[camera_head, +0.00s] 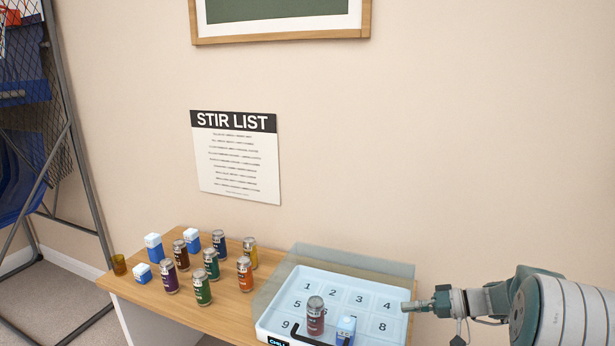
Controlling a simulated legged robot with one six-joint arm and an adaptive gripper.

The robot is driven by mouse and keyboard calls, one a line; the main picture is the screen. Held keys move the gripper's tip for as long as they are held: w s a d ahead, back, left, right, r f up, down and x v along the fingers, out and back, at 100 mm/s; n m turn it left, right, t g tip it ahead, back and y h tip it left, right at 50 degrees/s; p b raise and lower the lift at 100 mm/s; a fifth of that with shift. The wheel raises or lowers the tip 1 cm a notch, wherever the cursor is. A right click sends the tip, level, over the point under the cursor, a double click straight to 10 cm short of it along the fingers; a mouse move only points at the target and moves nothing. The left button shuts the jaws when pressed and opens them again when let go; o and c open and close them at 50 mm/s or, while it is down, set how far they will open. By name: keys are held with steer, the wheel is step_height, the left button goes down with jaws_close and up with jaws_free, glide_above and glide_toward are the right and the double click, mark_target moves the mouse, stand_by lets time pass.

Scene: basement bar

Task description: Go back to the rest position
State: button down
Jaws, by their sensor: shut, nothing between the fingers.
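My gripper (411,306) is at the lower right, at the end of my arm, which reaches in from the right edge. It points left and looks narrow, shut and empty. Its tip is in front of the right edge of the white numbered tray (262,322) in the picture; whether it touches the tray I cannot tell. A dark red can (316,316) stands upright in the tray, with a small blue and white carton (346,330) to its right.
The wooden table (225,318) holds several cans, such as a green one (202,290) and an orange one (244,275), several blue and white cartons (154,247) and an amber cup (119,264). A clear panel (352,259) rises behind the tray. A STIR LIST sheet (238,160) hangs above.

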steer(key=s+a+r+g+h, duration=0.3)
steer(key=s+a+r+h, duration=0.3)
steer(key=s+a, duration=0.4)
steer(key=s+r+t+h, duration=0.2)
steer(key=s+h, duration=0.2)
steer(key=s, duration=0.6)
steer(key=s+r+m+t+h, duration=0.1)
steer(key=s+h, duration=0.3)
steer(key=s, duration=0.6)
steer(key=shift+s+d+r+t, duration=0.2)
steer(key=shift+d+r+t, duration=0.3)
steer(key=shift+t, duration=0.3)
steer(key=shift+a, duration=0.2)
